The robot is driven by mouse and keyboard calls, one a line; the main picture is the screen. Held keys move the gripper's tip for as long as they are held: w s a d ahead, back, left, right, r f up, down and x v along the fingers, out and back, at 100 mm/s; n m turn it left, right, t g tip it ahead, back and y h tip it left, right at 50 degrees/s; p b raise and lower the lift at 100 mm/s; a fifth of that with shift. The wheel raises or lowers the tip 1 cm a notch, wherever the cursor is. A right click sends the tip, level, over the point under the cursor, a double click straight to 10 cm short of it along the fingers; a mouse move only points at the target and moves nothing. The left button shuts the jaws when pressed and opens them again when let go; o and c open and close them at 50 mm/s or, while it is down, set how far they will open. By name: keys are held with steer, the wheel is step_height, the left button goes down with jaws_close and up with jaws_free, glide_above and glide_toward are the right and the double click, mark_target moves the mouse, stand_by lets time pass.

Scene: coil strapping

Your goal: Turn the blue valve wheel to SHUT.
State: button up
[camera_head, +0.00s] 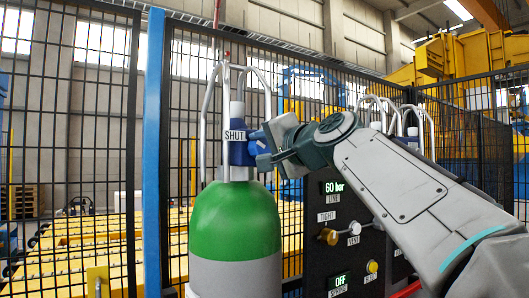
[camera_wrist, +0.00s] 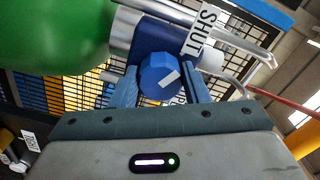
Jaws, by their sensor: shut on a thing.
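The blue valve wheel (camera_wrist: 157,72) is a faceted knob with a white mark on its face, on the blue valve body (camera_head: 238,152) atop a green-shouldered gas cylinder (camera_head: 235,222). My gripper (camera_wrist: 163,88) is shut on the wheel, one finger on each side, in the wrist view. In the wrist view the white mark lies right of the wheel's centre. A white SHUT label (camera_wrist: 199,30) sits above and right of the wheel; another label below right is mostly hidden. In the head view my gripper (camera_head: 268,147) reaches the valve from the right and hides much of the wheel.
Metal guard bars (camera_head: 209,120) rise around the valve. Black mesh fencing (camera_head: 70,120) and a blue post (camera_head: 153,150) stand near the cylinder.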

steer(key=shift+f, duration=0.1)
stand_by(0.3)
steer(key=o, duration=1)
steer(key=shift+c, duration=0.2)
steer(key=shift+s+d, duration=0.1)
steer(key=b+v, duration=0.2)
steer(key=v, duration=1.1)
steer(key=shift+s+d+b, duration=0.2)
steer(key=shift+s+b, duration=0.05)
steer(key=shift+b, duration=0.15)
